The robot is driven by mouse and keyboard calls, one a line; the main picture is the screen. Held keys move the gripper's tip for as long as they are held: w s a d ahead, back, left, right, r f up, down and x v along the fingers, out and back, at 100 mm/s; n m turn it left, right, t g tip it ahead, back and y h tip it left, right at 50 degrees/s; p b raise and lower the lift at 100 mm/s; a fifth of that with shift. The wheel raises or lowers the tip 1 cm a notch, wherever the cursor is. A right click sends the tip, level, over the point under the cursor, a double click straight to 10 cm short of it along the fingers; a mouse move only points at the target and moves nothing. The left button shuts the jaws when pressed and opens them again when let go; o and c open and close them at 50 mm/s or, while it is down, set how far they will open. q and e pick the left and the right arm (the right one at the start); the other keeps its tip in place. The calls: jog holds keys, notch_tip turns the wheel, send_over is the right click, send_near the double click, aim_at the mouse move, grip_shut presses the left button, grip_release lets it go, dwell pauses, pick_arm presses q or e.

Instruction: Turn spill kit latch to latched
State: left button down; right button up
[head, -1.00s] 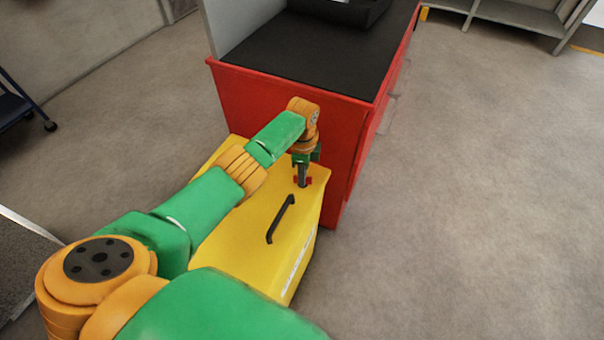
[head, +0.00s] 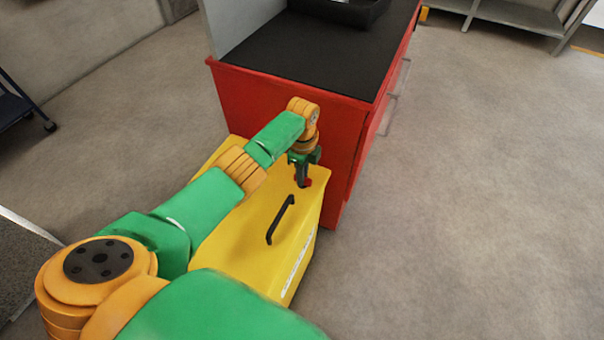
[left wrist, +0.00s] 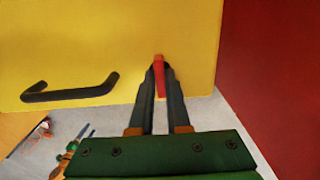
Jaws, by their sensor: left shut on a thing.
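The spill kit is a yellow box (head: 275,205) with a black bar handle (head: 281,219) on its top. Its latch is a small red piece (left wrist: 159,75) near the end of the lid by the red cabinet. In the left wrist view the latch lies lengthwise between my left gripper's two fingertips (left wrist: 160,70). In the head view my left gripper (head: 302,182) points down onto the lid, shut on the latch, and covers most of it. The right gripper does not show.
A red cabinet (head: 290,115) with a black top (head: 310,55) stands right behind the yellow box. A dark tray (head: 340,8) sits on it. A grey shelf (head: 515,15) stands at the back right. The floor (head: 480,200) to the right is clear.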

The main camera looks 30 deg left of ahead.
pick_arm(q)
jog(key=shift+d, duration=0.1)
jog(key=c, duration=0.9)
grip_release()
jog(key=shift+r, duration=0.3)
notch_tip(320, 180, up, 7)
jog(key=shift+f+p, duration=0.2)
jog(key=shift+p, duration=1.05)
jog(key=shift+f, duration=0.1)
